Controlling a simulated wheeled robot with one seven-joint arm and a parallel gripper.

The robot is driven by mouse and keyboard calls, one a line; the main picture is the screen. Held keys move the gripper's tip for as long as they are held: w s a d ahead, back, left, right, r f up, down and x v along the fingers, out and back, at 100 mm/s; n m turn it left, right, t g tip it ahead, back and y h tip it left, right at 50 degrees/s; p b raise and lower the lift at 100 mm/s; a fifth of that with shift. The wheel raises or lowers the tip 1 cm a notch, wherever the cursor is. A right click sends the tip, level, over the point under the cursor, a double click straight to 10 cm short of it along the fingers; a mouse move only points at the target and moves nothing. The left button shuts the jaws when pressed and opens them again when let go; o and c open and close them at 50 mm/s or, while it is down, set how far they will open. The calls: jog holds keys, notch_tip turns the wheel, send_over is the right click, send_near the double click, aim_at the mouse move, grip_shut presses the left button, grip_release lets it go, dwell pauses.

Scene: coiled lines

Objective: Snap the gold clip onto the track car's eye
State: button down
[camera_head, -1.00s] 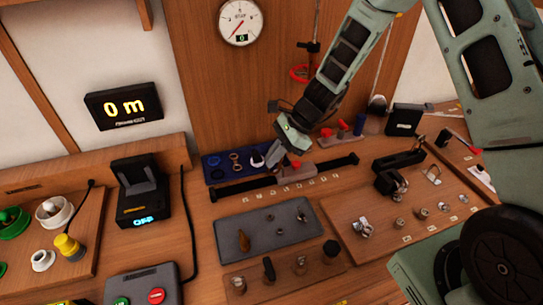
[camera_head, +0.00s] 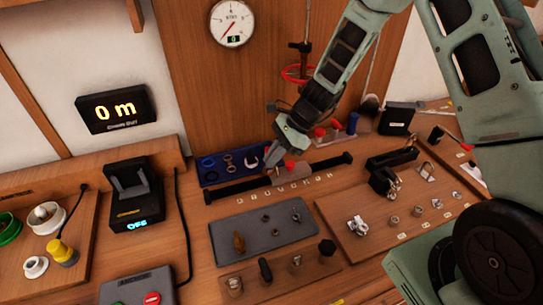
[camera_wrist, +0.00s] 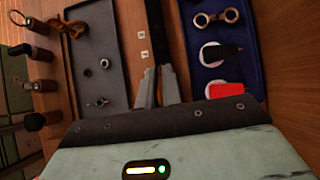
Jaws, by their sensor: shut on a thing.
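My gripper (camera_wrist: 158,88) has its two grey fingers close together by the black track (camera_wrist: 172,40) in the wrist view. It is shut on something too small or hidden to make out. In the head view my gripper (camera_head: 275,160) points down above the track (camera_head: 235,191), beside the right end of the blue tray. A greyish block (camera_head: 293,172) sits on the track just right of the fingers; it may be the car. Its eye cannot be made out. I cannot pick out the gold clip for certain.
The blue tray (camera_wrist: 200,70) holds rings and white pieces; a red piece (camera_wrist: 226,90) shows beside them. A grey tray (camera_head: 215,238) with small parts lies in front of the track. A board of fittings (camera_head: 335,215) lies to the right.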

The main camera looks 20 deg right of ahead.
jog(key=shift+d, duration=0.9)
jog(key=shift+a+r+p, duration=0.1)
jog(key=shift+r+p, duration=0.25)
jog(key=shift+p, duration=0.05)
jog(key=shift+a+r+p, duration=0.15)
jog(key=shift+r+p, duration=0.4)
jog(key=shift+r, duration=0.1)
jog(key=c, duration=1.5)
grip_release()
